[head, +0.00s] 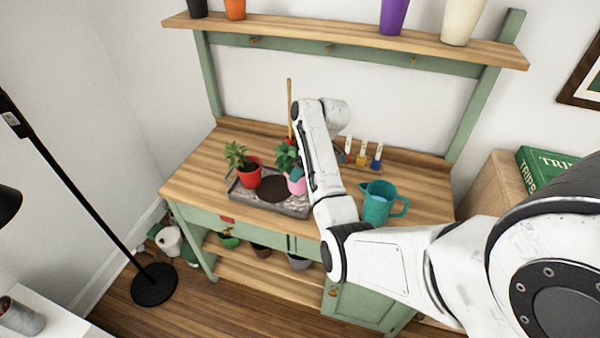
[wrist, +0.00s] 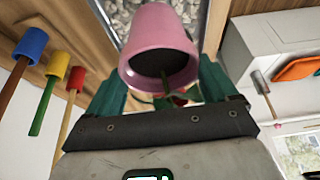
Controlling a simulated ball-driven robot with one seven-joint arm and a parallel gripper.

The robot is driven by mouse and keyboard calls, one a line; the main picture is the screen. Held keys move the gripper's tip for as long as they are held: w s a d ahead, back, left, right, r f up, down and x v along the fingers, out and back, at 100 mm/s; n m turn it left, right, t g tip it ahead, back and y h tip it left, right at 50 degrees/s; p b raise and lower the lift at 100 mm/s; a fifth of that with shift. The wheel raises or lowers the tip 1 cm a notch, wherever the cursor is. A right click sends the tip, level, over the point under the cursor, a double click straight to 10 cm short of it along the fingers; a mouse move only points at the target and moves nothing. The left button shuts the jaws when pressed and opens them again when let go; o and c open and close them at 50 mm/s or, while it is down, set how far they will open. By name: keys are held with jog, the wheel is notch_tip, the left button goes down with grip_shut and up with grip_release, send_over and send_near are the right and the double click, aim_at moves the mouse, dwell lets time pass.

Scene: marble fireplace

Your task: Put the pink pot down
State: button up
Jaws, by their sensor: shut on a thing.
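The pink pot (head: 297,186) is at the right end of the grey tray (head: 295,210) on the wooden bench, with a green plant beside it in the head view. My gripper (head: 297,173) is at the pot, partly hidden by my arm. In the wrist view the pink pot (wrist: 150,25) shows its open rim, dark inside, and a green stem between the teal fingers of my gripper (wrist: 160,88). The gripper is shut on the pot. Grey gravel of the tray (wrist: 122,12) shows behind the pot. I cannot tell whether the pot's base touches the tray.
A red pot with a plant (head: 250,177) and dark soil (head: 273,189) are in the tray's left and middle. A teal jug (head: 377,207) stands right of the tray. Small coloured tools (head: 361,156) are at the back. A shelf (head: 340,40) with pots hangs above.

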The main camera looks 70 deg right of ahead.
jog(key=shift+w+d+f+p, duration=0.15)
jog(key=shift+f+p, duration=0.25)
jog(key=shift+f, duration=1.25)
jog(key=shift+f, duration=0.15)
jog(key=o, duration=1.5)
jog(key=shift+o, duration=0.2)
